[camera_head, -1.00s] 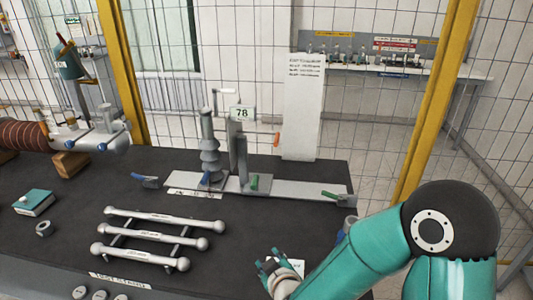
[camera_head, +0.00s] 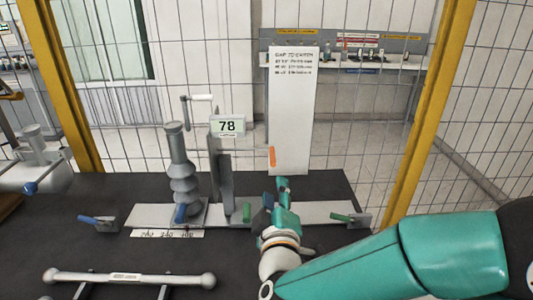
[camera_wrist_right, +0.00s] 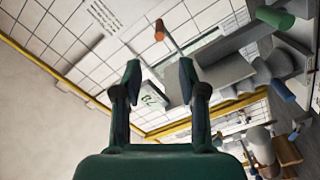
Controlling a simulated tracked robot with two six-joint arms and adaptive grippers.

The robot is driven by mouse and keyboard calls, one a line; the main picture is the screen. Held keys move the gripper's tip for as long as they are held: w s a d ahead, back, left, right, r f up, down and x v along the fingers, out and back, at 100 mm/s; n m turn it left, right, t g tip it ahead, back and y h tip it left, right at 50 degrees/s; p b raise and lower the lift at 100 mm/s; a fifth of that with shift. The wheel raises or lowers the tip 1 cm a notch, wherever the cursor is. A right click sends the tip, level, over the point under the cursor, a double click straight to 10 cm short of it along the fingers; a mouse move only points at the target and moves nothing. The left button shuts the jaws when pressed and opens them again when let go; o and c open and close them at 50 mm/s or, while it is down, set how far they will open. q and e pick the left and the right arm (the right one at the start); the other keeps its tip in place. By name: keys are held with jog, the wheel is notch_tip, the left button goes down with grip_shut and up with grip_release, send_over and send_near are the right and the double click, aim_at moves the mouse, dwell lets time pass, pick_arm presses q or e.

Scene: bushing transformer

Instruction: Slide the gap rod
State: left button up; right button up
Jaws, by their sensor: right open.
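The grey rail (camera_head: 330,210) lies across the table. On it stand a ribbed grey insulator column (camera_head: 181,170) with a blue handle, and a flat upright grey post (camera_head: 226,185) with a green handle (camera_head: 246,212). I cannot tell which part is called the gap rod. My right gripper (camera_head: 275,192) is open and empty, just right of the green handle and in front of the rail, hiding part of it. In the right wrist view its fingers (camera_wrist_right: 160,75) are spread, with a green handle (camera_wrist_right: 275,17) beyond them at upper right. My left gripper is out of view.
Clamps flank the rail's ends. A white rod (camera_head: 130,278) lies in front. Mesh fencing closes the back.

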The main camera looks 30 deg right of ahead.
aim_at(271, 151)
jog(key=p+x, duration=0.2)
jog(key=x, duration=1.3)
jog(key=shift+w+d+p, duration=0.25)
jog(key=shift+w+p, duration=0.05)
jog(key=shift+p, duration=0.05)
jog(key=shift+c, duration=0.3)
grip_shut()
